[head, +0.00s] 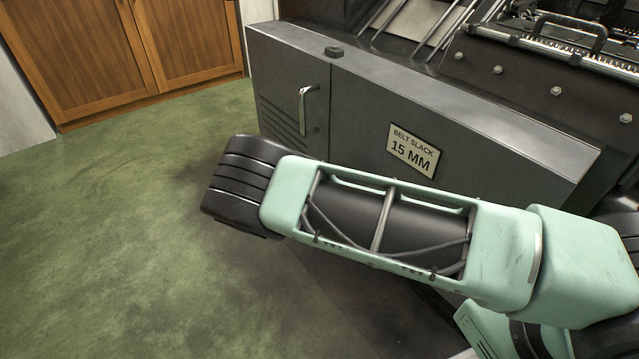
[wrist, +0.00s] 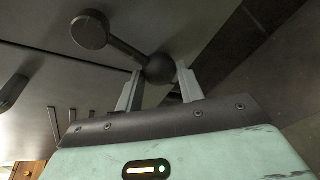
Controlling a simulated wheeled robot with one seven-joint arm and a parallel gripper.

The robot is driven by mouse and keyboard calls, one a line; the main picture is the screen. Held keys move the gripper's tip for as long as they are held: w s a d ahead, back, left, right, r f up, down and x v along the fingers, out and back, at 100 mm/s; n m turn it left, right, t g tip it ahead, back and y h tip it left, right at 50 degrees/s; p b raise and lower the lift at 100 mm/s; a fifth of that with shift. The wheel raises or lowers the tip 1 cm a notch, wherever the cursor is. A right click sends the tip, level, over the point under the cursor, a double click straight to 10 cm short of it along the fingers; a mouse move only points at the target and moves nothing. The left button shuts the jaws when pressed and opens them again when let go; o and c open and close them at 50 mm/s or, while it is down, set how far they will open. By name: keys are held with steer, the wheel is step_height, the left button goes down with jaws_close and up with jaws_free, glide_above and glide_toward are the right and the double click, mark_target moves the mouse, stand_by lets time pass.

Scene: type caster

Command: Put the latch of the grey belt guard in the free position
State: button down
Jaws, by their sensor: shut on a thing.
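The grey belt guard (head: 355,110) is a long metal housing with a sign reading BELT SLACK 15 MM. In the wrist view its grey face (wrist: 50,75) fills the upper left. The latch (wrist: 122,47) is a dark lever there, running from a round hub at the upper left to a ball knob at the lower right. My gripper (wrist: 160,76) is shut on the ball knob, one pale finger on each side. In the head view my arm covers the lower front of the guard, and the latch and gripper are hidden.
A bright door handle (head: 307,108) stands out from the guard's left part, with vent slots below it. The machine (head: 545,65) with bolts and a bar handle is behind at the right. Wooden cupboards (head: 125,50) stand at the back left. The green floor (head: 110,220) at left is clear.

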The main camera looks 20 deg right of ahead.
steer(key=shift+s+f+n, duration=0.1)
steer(key=shift+s+n, duration=0.2)
stand_by(0.4)
steer(key=c, duration=0.9)
jaws_free()
steer(key=shift+s, duration=0.1)
steer(key=p+v, duration=0.3)
steer(key=v, duration=1.4)
steer(key=shift+a, duration=0.2)
